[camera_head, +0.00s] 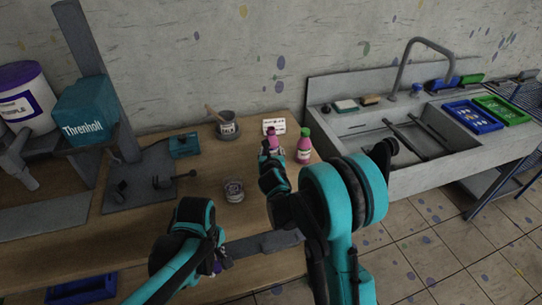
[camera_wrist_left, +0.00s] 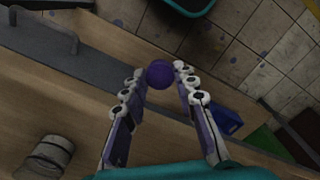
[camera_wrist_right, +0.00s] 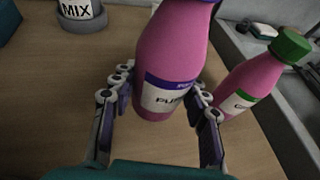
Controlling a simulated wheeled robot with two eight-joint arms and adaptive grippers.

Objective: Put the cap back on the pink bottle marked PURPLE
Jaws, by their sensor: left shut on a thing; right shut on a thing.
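My left gripper (camera_head: 220,262) is low over the front of the table. In the left wrist view its fingertips (camera_wrist_left: 160,78) are shut on a round purple cap (camera_wrist_left: 160,74). The pink bottle (camera_head: 272,144) has a purple-edged white label, on which the right wrist view (camera_wrist_right: 172,55) shows only "PU" and part of another letter. My right gripper (camera_wrist_right: 160,92) is shut around this bottle at label height. The bottle looks roughly upright; its top is cut off in the right wrist view. The cap and the bottle are well apart.
A second pink bottle with a green cap (camera_head: 305,148) stands close on the right. A white card (camera_head: 273,127), a MIX pot (camera_head: 227,128) and a glass jar (camera_head: 234,191) are nearby. The sink (camera_head: 345,125) lies to the right. A grey stand (camera_head: 150,180) is at left.

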